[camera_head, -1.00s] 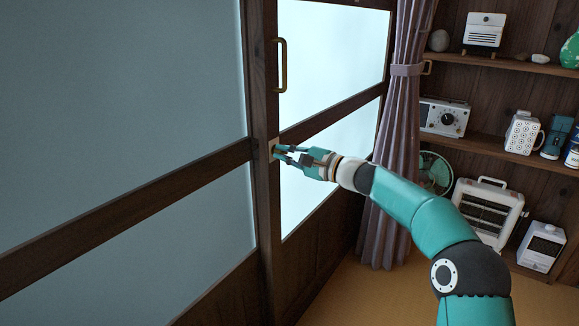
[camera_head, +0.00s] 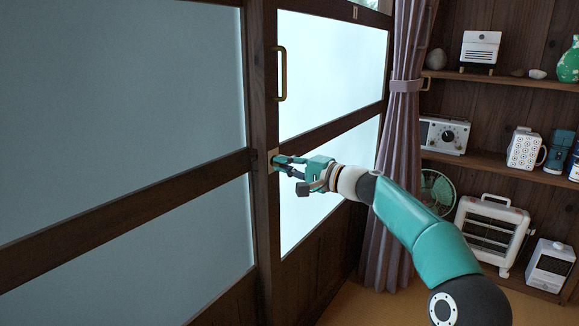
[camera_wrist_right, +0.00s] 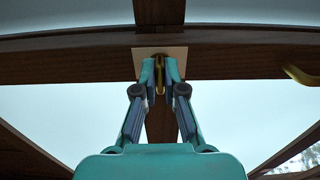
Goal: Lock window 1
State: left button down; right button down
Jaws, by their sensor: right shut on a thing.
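The window (camera_head: 330,60) has dark wooden frames and frosted panes. A small pale lock plate (camera_wrist_right: 142,56) with a brass latch (camera_wrist_right: 161,68) sits on the wooden stile where the frames cross. My right gripper (camera_head: 277,161) is at this plate. In the right wrist view my right gripper (camera_wrist_right: 161,72) has its two fingers on either side of the brass latch, shut on it. In the head view the fingers partly hide the plate and latch. My left gripper is not in view.
A brass pull handle (camera_head: 281,74) is on the stile above my right gripper. A mauve curtain (camera_head: 399,150) hangs to the right. Shelves with a radio (camera_head: 444,135), a heater (camera_head: 492,232) and other items stand at the right.

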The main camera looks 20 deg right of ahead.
jog(key=shift+f, duration=0.1)
jog(key=c, duration=1.3)
grip_release()
jog(key=shift+a, duration=0.1)
jog(key=shift+o, duration=0.2)
jog(key=v, duration=1.2)
jog(key=shift+w, duration=0.1)
